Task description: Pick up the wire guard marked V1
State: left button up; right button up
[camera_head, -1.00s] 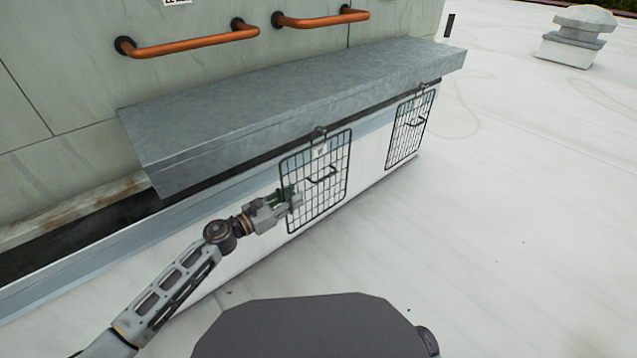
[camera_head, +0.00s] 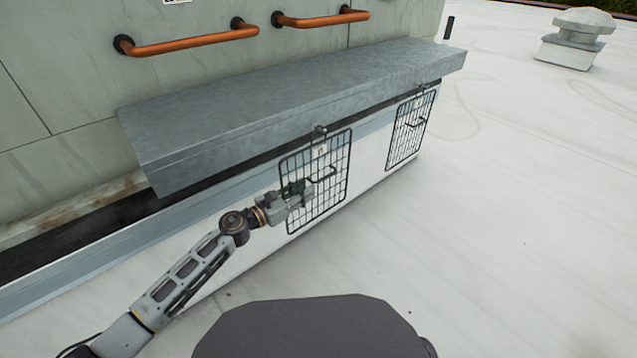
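Two black wire guards hang on the white curb side under the grey metal ledge. The nearer wire guard (camera_head: 337,196) hangs upright from a hook at its top, with a small pale tag (camera_head: 320,150) whose marking is too small to read, and a black handle (camera_head: 323,173) in its middle. The farther wire guard (camera_head: 408,133) hangs to the right and has a similar handle. My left gripper (camera_head: 306,189) is in front of the nearer guard, just left of and below its handle. Its fingers look apart, with nothing visibly held. My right gripper is not in view.
The grey ledge (camera_head: 290,105) juts out above both guards. Two orange bars (camera_head: 190,43) are fixed to the wall above it. The white roof (camera_head: 510,240) is clear at the right, with a capped vent (camera_head: 570,52) far back.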

pick_arm(q)
jog(key=c, duration=0.5)
grip_shut()
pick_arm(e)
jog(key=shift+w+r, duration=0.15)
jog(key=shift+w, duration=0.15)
pick_arm(q)
jog(key=shift+r, duration=0.3)
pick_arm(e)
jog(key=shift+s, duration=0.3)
pick_arm(q)
jog(key=s+d+r+p, duration=0.1)
jog(key=s+d+p, duration=0.5)
jog(key=s+d, duration=0.4)
jog(key=shift+s+d, duration=0.3)
jog(key=shift+s, duration=1.95)
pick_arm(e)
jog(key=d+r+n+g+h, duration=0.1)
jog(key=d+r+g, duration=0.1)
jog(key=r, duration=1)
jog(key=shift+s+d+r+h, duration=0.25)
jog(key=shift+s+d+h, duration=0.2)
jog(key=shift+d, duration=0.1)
